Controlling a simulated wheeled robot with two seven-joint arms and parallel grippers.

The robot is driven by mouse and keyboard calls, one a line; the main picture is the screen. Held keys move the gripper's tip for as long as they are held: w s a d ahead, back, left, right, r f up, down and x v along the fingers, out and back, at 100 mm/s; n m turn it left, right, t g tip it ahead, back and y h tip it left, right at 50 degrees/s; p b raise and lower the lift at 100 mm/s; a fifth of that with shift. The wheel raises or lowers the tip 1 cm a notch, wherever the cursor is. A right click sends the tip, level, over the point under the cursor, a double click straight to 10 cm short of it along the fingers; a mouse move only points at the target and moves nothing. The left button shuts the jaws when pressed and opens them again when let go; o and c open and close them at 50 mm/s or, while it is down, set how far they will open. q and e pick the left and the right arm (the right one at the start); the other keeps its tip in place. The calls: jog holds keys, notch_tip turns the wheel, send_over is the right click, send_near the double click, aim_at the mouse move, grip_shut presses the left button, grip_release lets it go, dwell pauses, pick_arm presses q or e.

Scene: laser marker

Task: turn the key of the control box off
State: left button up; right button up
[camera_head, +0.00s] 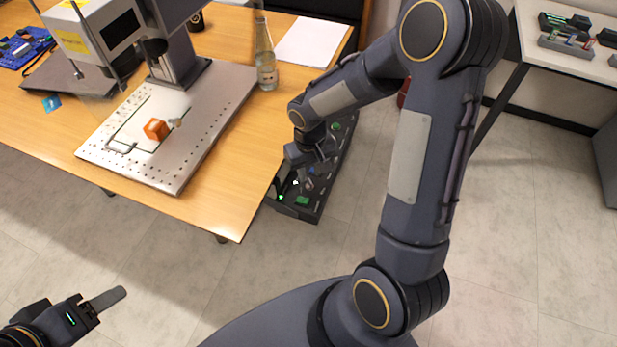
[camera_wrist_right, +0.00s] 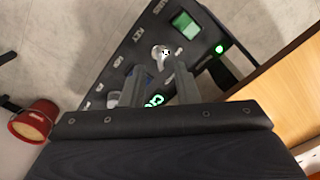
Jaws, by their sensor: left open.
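The dark control box (camera_head: 296,210) stands beside the right edge of the wooden table, with green lights on its top. In the right wrist view, its panel (camera_wrist_right: 125,52) shows a silver key switch (camera_wrist_right: 161,54) near a green rectangular button. My right gripper (camera_head: 298,180) points down at the panel. Its two fingers (camera_wrist_right: 161,68) are apart, and the key switch shows between and just beyond their tips. I cannot tell whether they touch it. My left gripper (camera_head: 108,299) is open and empty over the floor at the lower left; one finger shows clearly.
A glass bottle (camera_head: 265,60) and white paper (camera_head: 312,42) stand behind. A red bucket (camera_wrist_right: 33,120) shows at the wrist view's left. The floor in front is clear.

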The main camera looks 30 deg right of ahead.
aim_at(310, 181)
jog(key=shift+f, duration=1.8)
grip_shut()
